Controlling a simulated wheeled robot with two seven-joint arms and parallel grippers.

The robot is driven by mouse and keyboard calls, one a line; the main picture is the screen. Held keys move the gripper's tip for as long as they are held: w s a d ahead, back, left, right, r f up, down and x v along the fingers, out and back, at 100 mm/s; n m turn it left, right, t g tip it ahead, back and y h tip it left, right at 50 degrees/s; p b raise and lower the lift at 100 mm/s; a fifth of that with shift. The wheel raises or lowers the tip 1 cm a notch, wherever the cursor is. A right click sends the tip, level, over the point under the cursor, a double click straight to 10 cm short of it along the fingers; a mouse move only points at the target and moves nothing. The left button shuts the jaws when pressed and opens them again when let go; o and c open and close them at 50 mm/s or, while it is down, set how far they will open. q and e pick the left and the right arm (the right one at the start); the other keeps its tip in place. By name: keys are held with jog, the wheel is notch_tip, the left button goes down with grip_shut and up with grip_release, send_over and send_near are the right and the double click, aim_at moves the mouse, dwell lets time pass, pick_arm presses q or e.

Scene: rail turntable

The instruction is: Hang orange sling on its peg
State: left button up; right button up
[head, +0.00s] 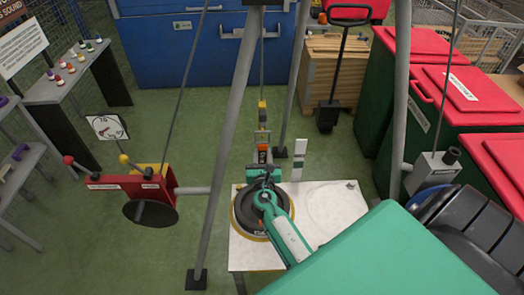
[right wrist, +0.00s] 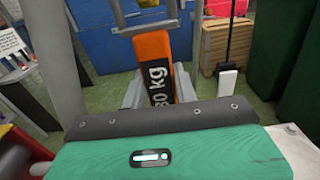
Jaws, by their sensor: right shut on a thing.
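The orange sling, marked "30 kg", shows in the right wrist view (right wrist: 154,55) as a flat upright band, and small in the head view (head: 263,148). My right gripper (right wrist: 159,92) is shut on it, one finger on each side. In the head view the right gripper (head: 263,158) is above the far edge of a white-topped table (head: 325,236). A cable with yellow and grey fittings (head: 262,112) hangs just above the sling; I cannot tell whether they are joined. I cannot make out which part is the sling's peg. My left gripper is not in view.
Grey tripod legs (head: 232,120) stand around the table. A red winch box (head: 130,188) with levers is at left, and a grey box (head: 433,170) is on the right leg. A black round turntable (head: 240,222) is on the table. Red-lidded green bins (head: 465,90) stand right.

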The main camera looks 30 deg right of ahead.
jog(key=shift+v, duration=2.85)
jog(key=shift+r, duration=0.1)
